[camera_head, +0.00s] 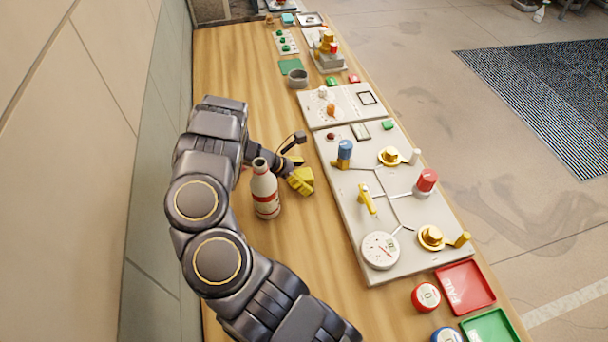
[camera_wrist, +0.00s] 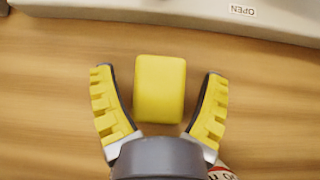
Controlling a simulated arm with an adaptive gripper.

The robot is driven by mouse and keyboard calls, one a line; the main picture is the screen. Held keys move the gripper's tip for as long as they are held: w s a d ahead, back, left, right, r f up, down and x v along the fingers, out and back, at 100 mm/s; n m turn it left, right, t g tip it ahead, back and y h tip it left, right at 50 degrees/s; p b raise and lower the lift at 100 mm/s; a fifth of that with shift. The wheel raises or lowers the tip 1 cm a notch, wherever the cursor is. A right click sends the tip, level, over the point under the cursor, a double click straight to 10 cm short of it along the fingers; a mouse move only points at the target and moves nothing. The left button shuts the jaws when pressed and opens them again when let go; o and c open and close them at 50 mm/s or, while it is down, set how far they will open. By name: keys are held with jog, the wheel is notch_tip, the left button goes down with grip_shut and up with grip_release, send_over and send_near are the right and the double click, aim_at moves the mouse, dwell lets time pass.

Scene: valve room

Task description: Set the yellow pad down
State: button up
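The yellow pad (camera_wrist: 160,88) is a rounded yellow block over the bare wood in the wrist view. It sits between the two fingers of my gripper (camera_wrist: 160,95), with a clear gap on each side, so the fingers do not touch it. My gripper is open; its fingers have yellow ridged inner faces. The pad appears to rest on the table. In the head view my gripper (camera_head: 298,178) is low over the wooden table (camera_head: 240,60), left of the large valve panel. There the pad is hard to tell from the yellow fingers.
A white bottle with red marking (camera_head: 265,190) stands close beside my gripper. The grey valve panel (camera_head: 350,225) with knobs, levers and a gauge (camera_head: 380,250) lies to the right. A red tray (camera_head: 465,287) and a green tray (camera_head: 490,328) are at the near right.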

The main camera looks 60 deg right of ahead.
aim_at(301, 174)
jog(key=v, duration=0.4)
jog(key=shift+w+a+r, duration=0.1)
jog(key=shift+w+r, duration=0.05)
jog(key=shift+r, duration=0.15)
notch_tip(301, 174, up, 7)
jog(key=shift+w+a+f, duration=0.1)
jog(key=shift+a+f, duration=0.05)
jog(key=shift+f, duration=0.05)
jog(key=shift+r, duration=0.45)
